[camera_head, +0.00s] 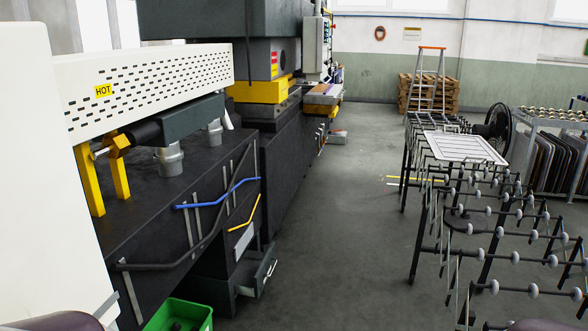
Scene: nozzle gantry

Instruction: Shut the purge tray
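What looks like the purge tray (250,274) is a dark drawer low in the side of the black machine base. It stands pulled out toward the aisle, with its interior partly showing and a handle on its front. I see no gripper in this view. Only dark rounded parts, probably of my own arms, show at the bottom left and bottom right edges.
A green bin (180,315) stands on the floor in front of the tray. A roller conveyor (480,215) carrying a white frame (466,147) stands at right. The grey floor between is clear.

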